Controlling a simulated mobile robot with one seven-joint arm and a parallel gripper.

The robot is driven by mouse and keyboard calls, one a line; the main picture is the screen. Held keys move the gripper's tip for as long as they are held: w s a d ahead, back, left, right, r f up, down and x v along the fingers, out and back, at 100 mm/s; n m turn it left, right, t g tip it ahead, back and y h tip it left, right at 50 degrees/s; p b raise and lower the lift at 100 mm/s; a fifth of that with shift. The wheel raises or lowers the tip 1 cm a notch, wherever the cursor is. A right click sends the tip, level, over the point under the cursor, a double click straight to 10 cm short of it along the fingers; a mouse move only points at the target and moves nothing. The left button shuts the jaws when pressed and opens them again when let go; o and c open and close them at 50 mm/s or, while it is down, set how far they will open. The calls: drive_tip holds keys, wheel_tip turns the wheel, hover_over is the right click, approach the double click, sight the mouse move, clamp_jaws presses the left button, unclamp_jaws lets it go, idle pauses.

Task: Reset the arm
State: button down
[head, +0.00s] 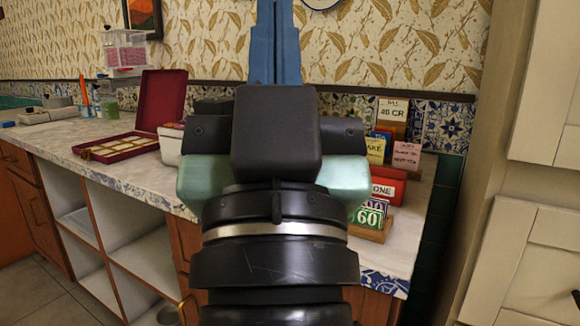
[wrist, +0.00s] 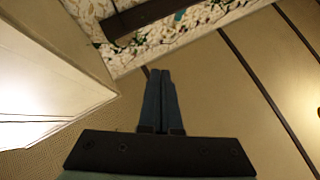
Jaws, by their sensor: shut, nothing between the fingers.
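My gripper (head: 275,40) is raised in front of the counter in the head view, with its blue fingers pointing up against the leaf-patterned wall. The fingers are together and hold nothing. In the wrist view the gripper (wrist: 161,75) also shows its two fingers side by side, with open space around them. My arm hides the middle of the counter and whatever stands behind it. I see no samovar or teapot for certain.
A marble counter (head: 130,178) runs along the wall. On it are an open red box (head: 160,100), a clear container (head: 124,50) and several signs on stands (head: 406,154) at the right. Pale cabinets (head: 520,245) stand close on the right.

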wheel_tip(320, 180, up, 39)
drive_tip(key=s+h+p, duration=0.1)
drive_tip(key=s+p, duration=0.1)
drive_tip(key=p, duration=3.5)
drive_tip(key=shift+s+d+p, duration=0.15)
drive_tip(key=shift+d+p, duration=0.25)
drive_tip(key=shift+d, duration=0.05)
drive_tip(key=shift+r, duration=0.1)
